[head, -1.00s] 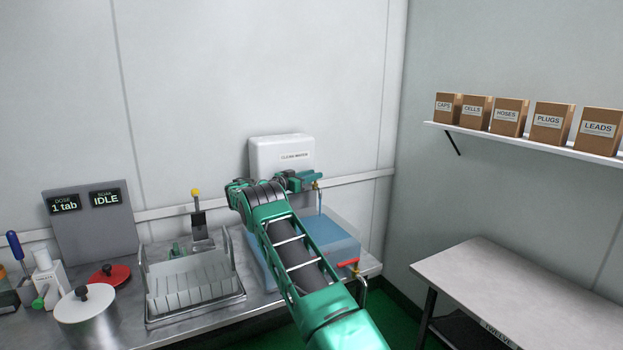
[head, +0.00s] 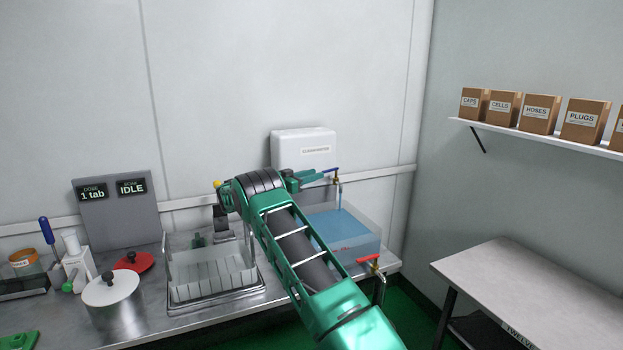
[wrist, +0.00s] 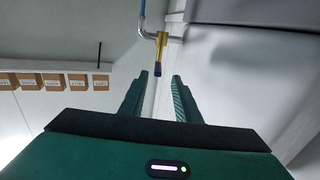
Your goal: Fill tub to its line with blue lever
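The clear tub (head: 362,243) stands on the counter's right end with blue water (head: 335,228) in it. Small reddish marks show on its front; I cannot make out a fill line. A brass tap (head: 337,181) with a blue lever (head: 332,170) sits above the tub, and a thin stream (head: 340,197) falls from it. My gripper (head: 318,177) is beside the lever, left of the tap. In the wrist view my gripper (wrist: 156,98) is open, with empty space between its fingers.
A second tap with a red lever (head: 368,258) stands at the tub's front right. A dish rack (head: 212,290), a lidded pot (head: 113,302) and a panel reading IDLE (head: 118,215) are to the left. A white box (head: 303,148) is on the wall behind. A side table (head: 530,290) is at right.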

